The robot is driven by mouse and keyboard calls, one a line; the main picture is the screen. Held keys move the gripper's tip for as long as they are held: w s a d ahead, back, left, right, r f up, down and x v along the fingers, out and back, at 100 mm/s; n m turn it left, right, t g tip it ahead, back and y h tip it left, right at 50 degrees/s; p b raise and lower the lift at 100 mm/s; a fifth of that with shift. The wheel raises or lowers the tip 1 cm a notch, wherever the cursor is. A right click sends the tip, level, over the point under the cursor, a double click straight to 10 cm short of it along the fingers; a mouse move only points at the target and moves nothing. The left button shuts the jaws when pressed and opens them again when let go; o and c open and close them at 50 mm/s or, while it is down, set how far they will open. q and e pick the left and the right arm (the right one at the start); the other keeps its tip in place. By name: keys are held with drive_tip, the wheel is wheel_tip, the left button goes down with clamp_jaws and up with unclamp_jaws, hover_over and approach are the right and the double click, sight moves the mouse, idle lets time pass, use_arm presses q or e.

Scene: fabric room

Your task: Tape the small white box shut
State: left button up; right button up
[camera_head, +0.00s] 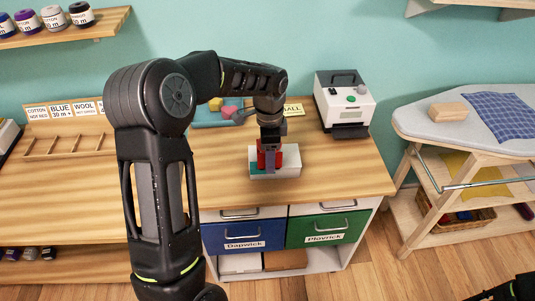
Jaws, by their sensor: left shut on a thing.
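The small white box (292,161) lies on the wooden worktop, near its front edge at the right. A teal patch shows on its left part. My left gripper (269,150) points straight down over the middle of the box. It is shut on a red thing (261,159), perhaps a tape dispenser, which is partly hidden by the fingers. The red thing is at the box top; I cannot tell whether it touches it. A dark part of my right arm (515,290) shows at the bottom right corner, and its jaws are not clear.
A white and black machine (347,103) stands at the back right of the worktop. A blue tray (205,120) with small coloured blocks lies behind the arm. An ironing board (410,119) is at the right. The worktop's left part has a low wooden rack (68,145).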

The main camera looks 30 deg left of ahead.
sight(297, 162)
use_arm(q)
drive_tip(key=shift+w+d, duration=0.45)
drive_tip(key=shift+d, duration=0.25)
drive_tip(key=shift+w+d, duration=0.1)
drive_tip(key=shift+d, duration=0.05)
drive_tip(key=shift+w+d, duration=0.55)
drive_tip(key=shift+d, duration=0.15)
drive_tip(key=shift+w+d+p, duration=0.35)
drive_tip(key=shift+w+d, duration=0.25)
drive_tip(key=shift+d, duration=0.25)
drive_tip(key=shift+d, duration=0.1)
drive_tip(key=shift+w+d, duration=0.6)
drive_tip(key=shift+d, duration=0.2)
